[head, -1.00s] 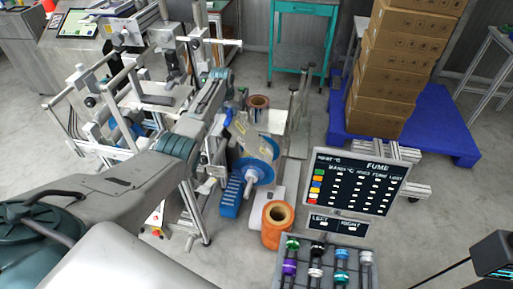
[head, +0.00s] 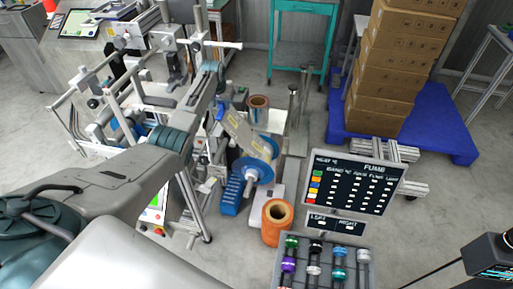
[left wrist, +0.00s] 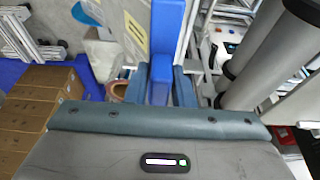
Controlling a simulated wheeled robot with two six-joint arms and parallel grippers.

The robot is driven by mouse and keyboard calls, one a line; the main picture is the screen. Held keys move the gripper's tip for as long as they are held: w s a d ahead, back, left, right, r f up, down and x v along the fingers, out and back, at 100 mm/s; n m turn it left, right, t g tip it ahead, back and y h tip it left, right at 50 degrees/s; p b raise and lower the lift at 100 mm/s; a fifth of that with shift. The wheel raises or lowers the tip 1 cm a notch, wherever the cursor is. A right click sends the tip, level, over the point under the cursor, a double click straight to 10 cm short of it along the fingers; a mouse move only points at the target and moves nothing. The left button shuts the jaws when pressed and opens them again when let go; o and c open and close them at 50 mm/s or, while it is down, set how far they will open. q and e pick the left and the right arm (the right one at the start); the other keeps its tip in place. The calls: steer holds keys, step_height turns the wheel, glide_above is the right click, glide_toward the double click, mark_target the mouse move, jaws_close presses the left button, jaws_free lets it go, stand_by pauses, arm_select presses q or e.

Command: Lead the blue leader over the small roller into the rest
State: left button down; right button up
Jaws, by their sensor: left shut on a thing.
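My left gripper (head: 212,66) is up by the frame of the machine in the head view, its fingers small and partly hidden by the arm. In the left wrist view its fingers (left wrist: 160,86) are shut on the blue leader (left wrist: 168,28), a flat blue strip running up the picture. A pale film web (head: 236,122) slopes up from the reel with blue flanges (head: 254,170) towards the machine. Large grey rollers (left wrist: 268,55) stand close at the right in the wrist view. I cannot surely pick out the small roller or the rest.
An orange-brown roll (head: 277,222) stands on the floor side, near a dark sign board (head: 356,183) and a rack of coloured spools (head: 325,262). Stacked cartons (head: 388,85) stand on a blue pallet (head: 432,125).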

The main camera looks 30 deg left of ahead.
arm_select(q)
steer(key=shift+s+a+r+p, duration=0.2)
steer(key=shift+a+r+p, duration=0.45)
steer(key=shift+a+r, duration=0.35)
